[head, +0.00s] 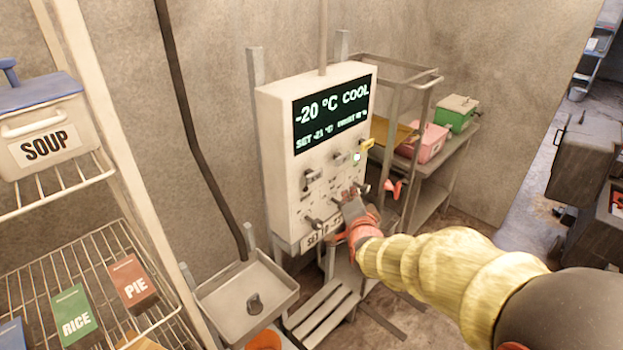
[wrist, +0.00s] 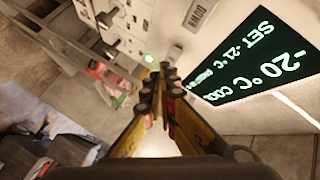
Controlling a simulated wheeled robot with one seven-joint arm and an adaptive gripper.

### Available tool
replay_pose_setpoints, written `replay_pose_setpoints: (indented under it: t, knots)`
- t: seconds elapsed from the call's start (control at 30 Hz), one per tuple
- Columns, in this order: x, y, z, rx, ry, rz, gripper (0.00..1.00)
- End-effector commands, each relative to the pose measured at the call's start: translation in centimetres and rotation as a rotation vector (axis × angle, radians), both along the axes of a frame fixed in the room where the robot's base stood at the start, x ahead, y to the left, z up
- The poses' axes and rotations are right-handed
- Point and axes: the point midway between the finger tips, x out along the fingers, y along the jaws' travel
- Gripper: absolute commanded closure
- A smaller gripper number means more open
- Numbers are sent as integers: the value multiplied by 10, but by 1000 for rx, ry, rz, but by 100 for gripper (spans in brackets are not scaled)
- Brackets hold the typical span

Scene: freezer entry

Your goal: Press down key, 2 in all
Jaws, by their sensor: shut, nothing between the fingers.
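The white control box (head: 278,165) stands against the wall in the head view. Its dark display (head: 333,112) reads "-20 °C COOL" and "SET -21 °C". The fingers hide part of the panel.
A small green light (head: 357,157) and several knobs and levers sit on the panel. A metal basin (head: 248,295) is below left, and a wire shelf (head: 60,270) with food boxes is further left. A metal cart (head: 440,160) with pink and green boxes stands right of the control box.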

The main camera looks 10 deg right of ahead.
Motion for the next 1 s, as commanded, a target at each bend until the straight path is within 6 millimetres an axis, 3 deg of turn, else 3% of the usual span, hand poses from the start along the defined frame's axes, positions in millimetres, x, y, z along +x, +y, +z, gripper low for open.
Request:
replay_pose_setpoints:
  t: [0.27,0.7,1.0]
  knots:
    - [8,6,0,2,2,1,100]
    - [52,39,2,0,0,1,100]
    - [70,51,-1,1,0,0,100]
